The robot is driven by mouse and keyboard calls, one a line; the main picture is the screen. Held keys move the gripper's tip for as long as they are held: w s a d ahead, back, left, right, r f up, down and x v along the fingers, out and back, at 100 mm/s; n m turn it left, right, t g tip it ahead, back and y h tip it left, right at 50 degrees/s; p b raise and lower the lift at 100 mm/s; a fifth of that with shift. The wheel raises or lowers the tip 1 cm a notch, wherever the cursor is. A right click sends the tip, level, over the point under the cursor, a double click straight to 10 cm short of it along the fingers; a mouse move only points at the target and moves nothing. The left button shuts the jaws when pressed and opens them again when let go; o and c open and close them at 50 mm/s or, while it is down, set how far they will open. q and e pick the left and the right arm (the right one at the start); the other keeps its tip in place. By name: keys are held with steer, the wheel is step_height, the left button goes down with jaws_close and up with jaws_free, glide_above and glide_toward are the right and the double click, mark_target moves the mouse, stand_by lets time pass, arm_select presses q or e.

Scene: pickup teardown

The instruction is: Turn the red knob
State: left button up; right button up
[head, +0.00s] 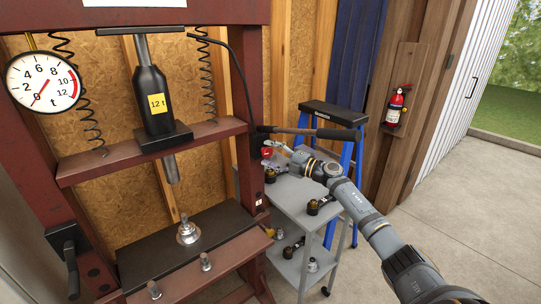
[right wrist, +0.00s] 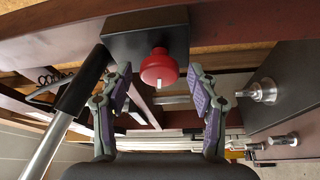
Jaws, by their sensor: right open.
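The red knob (head: 267,152) is a small red spot beside the right post of the press in the head view. In the right wrist view the red knob (right wrist: 159,68) is round, with a pale slot or tab at its centre, and is mounted below a dark block. My right gripper (head: 280,150) reaches in from the right towards the knob. In the right wrist view its two fingers (right wrist: 159,88) are spread open, one on each side of the knob, with visible gaps; no contact shows. My left gripper is not in view.
A maroon shop press (head: 95,165) with a black 12 t jack (head: 151,98) fills the left. A long pump handle (head: 300,132) passes just above my right gripper. A grey cart (head: 295,192) holding several parts and a blue stepladder (head: 352,165) stand nearby. The floor at right is clear.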

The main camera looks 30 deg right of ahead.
steer(key=v, duration=0.7)
steer(key=shift+s, duration=0.25)
steer(key=shift+d, duration=0.15)
